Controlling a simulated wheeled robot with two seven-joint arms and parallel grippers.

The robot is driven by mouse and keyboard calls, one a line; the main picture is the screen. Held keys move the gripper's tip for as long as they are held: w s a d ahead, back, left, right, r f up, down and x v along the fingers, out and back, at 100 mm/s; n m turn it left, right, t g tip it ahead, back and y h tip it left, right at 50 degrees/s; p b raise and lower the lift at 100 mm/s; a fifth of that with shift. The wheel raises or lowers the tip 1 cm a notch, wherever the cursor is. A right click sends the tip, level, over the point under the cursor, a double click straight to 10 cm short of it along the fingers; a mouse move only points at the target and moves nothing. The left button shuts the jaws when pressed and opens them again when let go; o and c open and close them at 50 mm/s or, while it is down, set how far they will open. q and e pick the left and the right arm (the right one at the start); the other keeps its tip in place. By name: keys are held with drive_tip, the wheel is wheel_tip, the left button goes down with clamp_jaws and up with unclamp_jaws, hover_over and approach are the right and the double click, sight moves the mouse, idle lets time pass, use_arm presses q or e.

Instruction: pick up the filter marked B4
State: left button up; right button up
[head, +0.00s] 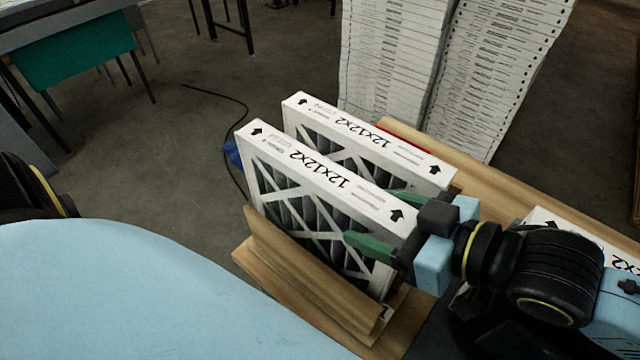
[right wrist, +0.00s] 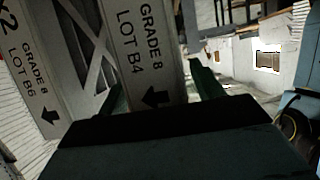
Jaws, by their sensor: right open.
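The filter marked LOT B4 (right wrist: 142,45) stands between my right gripper's green fingers in the right wrist view. In the head view it appears to be the nearer white-framed 12x12x2 filter (head: 325,180), upright in a wooden holder (head: 310,285). My right gripper (head: 385,222) is open around its right end, one finger on each side. The fingers also show in the right wrist view (right wrist: 160,92); whether they touch the frame is unclear. The filter marked LOT B6 (right wrist: 35,75) stands beside it, and appears as the farther filter (head: 365,140) in the head view. My left gripper is out of view.
Tall stacks of white boxed filters (head: 395,55) stand behind the holder. Another white filter (head: 575,232) is partly hidden behind my right arm. A table with a green panel (head: 75,58) is at the upper left. A dark cable (head: 228,95) lies on open floor.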

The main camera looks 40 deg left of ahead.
drive_tip(key=shift+a+f, duration=0.1)
drive_tip(key=shift+a, duration=0.2)
drive_tip(key=shift+c, duration=0.5)
drive_tip(key=c, duration=1.3)
